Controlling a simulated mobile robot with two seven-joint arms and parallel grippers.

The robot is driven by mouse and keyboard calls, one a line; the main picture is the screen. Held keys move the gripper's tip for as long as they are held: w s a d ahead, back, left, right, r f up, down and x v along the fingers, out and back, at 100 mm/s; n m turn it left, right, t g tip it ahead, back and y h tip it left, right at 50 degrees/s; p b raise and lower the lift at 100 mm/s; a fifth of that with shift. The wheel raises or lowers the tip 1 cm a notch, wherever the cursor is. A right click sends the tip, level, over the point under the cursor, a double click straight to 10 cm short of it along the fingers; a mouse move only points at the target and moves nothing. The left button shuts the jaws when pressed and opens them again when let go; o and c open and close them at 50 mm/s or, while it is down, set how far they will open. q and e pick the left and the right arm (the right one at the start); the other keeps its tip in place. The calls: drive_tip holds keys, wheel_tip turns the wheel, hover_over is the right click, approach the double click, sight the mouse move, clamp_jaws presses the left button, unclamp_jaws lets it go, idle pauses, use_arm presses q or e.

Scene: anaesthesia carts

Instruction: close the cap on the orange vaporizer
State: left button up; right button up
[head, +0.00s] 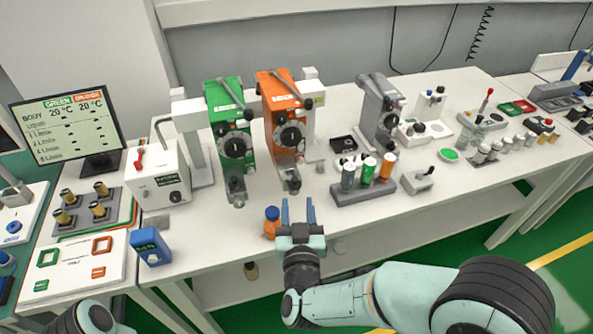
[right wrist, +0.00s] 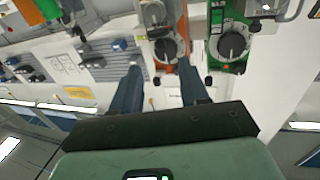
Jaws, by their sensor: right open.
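The orange vaporizer (head: 273,103) stands upright on the table left of centre, right of a green vaporizer (head: 222,105). Its dark dial faces forward, and a grey metal filler part (head: 291,181) is at its lower front. I cannot tell the cap's position there. My right gripper (head: 298,203) is open and empty, in front of and below the filler, its fingers pointing towards it. In the right wrist view the orange vaporizer (right wrist: 187,75) appears upside down, partly behind the fingers, with grey filler parts (right wrist: 154,14) at the top edge. My left gripper is out of view.
An orange bottle with a blue cap (head: 271,214) stands just left of the right gripper. A rack of coloured bottles (head: 365,190) is to the right. A grey vaporizer (head: 380,105) stands behind it. A blue box (head: 151,247) is near the front left edge.

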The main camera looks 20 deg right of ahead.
sight(295, 182)
drive_tip(key=p+x, duration=0.1)
drive_tip(key=x, duration=1)
drive_tip(key=shift+s, duration=0.1)
clamp_jaws()
